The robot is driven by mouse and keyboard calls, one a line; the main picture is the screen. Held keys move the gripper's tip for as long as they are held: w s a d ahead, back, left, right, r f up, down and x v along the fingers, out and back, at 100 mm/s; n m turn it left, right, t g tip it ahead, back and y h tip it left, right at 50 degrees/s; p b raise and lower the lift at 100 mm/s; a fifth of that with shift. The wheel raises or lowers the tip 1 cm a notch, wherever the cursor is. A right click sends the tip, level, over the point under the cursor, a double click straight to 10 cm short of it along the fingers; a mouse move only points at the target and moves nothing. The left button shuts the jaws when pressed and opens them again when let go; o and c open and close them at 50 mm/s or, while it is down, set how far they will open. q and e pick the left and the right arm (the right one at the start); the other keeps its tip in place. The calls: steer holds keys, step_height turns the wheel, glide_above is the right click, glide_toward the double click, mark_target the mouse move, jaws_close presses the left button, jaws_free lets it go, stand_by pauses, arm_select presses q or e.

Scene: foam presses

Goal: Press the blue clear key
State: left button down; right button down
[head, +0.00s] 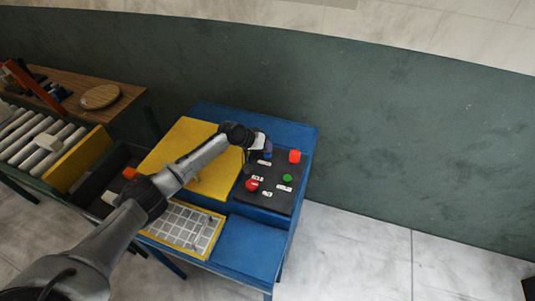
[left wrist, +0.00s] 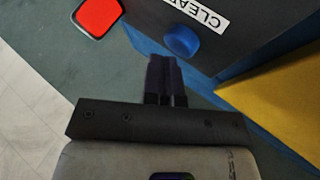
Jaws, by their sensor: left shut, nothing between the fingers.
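The blue clear key (left wrist: 181,40) is a round button on a dark control panel (head: 272,194), beside a white label (left wrist: 202,14) reading "CLEA", the rest cut off. In the head view the blue key (head: 267,155) is small and partly crowded by my left gripper (head: 259,144). In the left wrist view my left gripper (left wrist: 164,62) is shut and empty, its fingertips just below and left of the key in the picture. A gap shows between them there; depth is hard to judge. My right gripper is in neither view.
The panel also carries a red square button (head: 295,156), a green button (head: 287,178) and a red round knob (head: 252,184). A yellow plate (head: 178,143) and a grid tray (head: 184,226) lie left of it. A wooden table (head: 125,85) stands further left.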

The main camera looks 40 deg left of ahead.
arm_select(q)
steer(key=shift+f+b, duration=0.3)
steer(key=shift+f, duration=0.2)
stand_by(0.4)
stand_by(0.3)
steer(key=shift+r+p, duration=0.95)
steer(key=shift+r+p, duration=0.45)
steer(key=shift+r, duration=0.05)
step_height(320, 180, up, 4)
steer(key=p, duration=0.3)
steer(key=shift+p, duration=0.35)
